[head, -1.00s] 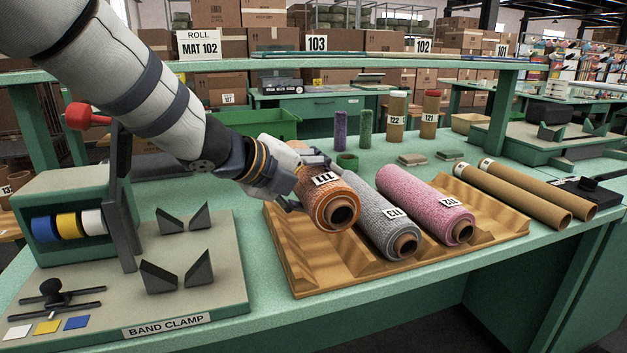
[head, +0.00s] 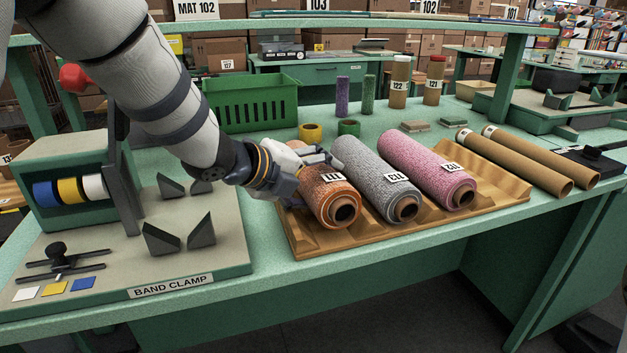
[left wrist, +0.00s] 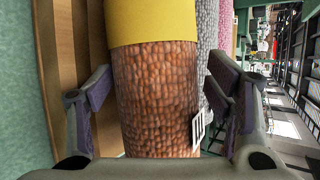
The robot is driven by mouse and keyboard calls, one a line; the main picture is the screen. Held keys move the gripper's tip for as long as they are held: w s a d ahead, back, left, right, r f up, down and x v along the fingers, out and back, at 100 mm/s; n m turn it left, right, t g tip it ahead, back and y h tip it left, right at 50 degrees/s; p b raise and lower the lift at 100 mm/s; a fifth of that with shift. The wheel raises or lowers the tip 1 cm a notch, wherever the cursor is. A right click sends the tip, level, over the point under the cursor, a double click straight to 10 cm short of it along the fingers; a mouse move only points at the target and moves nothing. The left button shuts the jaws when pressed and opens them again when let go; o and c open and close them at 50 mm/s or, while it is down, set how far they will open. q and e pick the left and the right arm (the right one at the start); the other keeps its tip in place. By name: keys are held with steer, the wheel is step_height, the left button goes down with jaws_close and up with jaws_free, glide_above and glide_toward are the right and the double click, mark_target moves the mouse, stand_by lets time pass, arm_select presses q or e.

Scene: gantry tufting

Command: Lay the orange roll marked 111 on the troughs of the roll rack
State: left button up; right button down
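The orange roll marked 111 (head: 325,190) lies on the left part of the wooden roll rack (head: 490,178), parallel to the grey roll 113 (head: 372,175) and the pink roll (head: 425,165). In the left wrist view the orange roll (left wrist: 155,95) runs between my fingers, with a yellow band (left wrist: 150,20) around its upper part. My left gripper (head: 318,160) is over the roll's far half and hides part of it. In the left wrist view the fingers of my left gripper (left wrist: 160,110) stand either side of the roll with gaps, so it is open. My right gripper is not in view.
The band clamp board (head: 225,255) with wedges stands left of the rack. Two brown tubes (head: 525,165) lie to the right. A green basket (head: 250,103), yellow ring (head: 311,133) and green ring (head: 349,128) are behind. A shelf rail (head: 330,23) spans above the bench.

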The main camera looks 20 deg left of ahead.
arm_select(q)
steer(key=shift+o, duration=0.3)
steer(key=shift+s, duration=0.1)
steer(key=v, duration=1.2)
steer(key=shift+r, duration=0.1)
